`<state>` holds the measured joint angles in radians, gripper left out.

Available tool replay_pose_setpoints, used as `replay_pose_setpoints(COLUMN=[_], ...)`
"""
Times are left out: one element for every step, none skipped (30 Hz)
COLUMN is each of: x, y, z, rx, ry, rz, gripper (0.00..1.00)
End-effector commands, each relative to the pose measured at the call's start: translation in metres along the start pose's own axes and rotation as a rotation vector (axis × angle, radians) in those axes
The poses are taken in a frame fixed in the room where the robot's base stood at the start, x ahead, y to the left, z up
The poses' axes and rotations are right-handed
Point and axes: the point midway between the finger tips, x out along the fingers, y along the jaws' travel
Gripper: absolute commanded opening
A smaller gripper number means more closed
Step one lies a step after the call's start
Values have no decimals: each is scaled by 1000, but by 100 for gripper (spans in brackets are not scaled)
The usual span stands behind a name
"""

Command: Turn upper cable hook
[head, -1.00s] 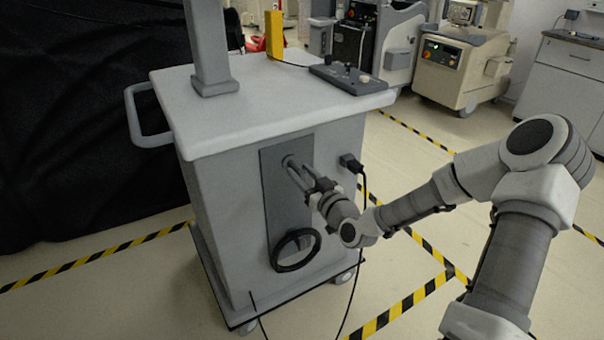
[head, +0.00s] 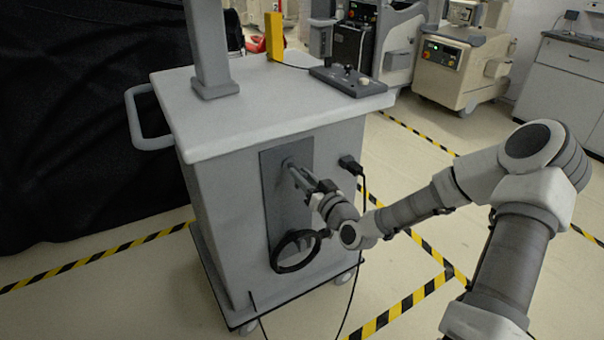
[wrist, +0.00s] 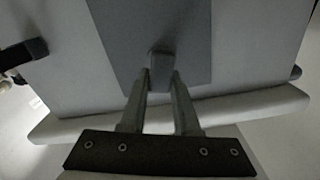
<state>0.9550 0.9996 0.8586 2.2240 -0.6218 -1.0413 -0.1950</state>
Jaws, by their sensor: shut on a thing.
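The upper cable hook (head: 289,163) is a small grey piece at the top of the dark grey plate (head: 272,190) on the cart's side. In the wrist view the hook (wrist: 161,62) sits between my fingertips, against the plate. My gripper (head: 298,176) is shut on it, and the fingers hide most of its shape in the head view. A black coiled cable (head: 279,262) hangs at the lower end of the plate, below my gripper. The lower hook is not clear behind the coil.
A black plug (head: 350,164) with a hanging cord sits on the cart right of the plate. The cart's top (head: 270,110) overhangs the plate and carries a column and a control box (head: 348,80). A black drape (head: 80,130) is left.

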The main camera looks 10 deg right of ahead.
Motion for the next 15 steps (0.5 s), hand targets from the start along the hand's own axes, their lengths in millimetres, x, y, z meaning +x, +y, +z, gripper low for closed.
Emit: replay_pose_setpoints(x=[0, 0, 0, 0, 0, 0, 0, 0, 0, 0, 0, 0, 0, 0, 0], y=[0, 0, 0, 0, 0, 0, 1, 1, 1, 1, 1, 2, 2, 2, 2], z=[-1, -1, -1, -1, -1, -1, -1, -1, -1, -1, -1, -1, 0, -1, 0], rx=[43, 72, 110, 139, 167, 206, 235, 263, 301, 330, 359, 398, 426, 454, 492], ry=[-1, -1, -1, -1, -1, -1, -1, -1, -1, -1, -1, -1, -1, -1, -1], rz=[0, 0, 0, 0, 0, 0, 1, 1, 1, 1, 1, 1, 2, 2, 1], gripper=[0, 0, 0, 0, 0, 0, 0, 0, 0, 0, 0, 0, 0, 0, 0])
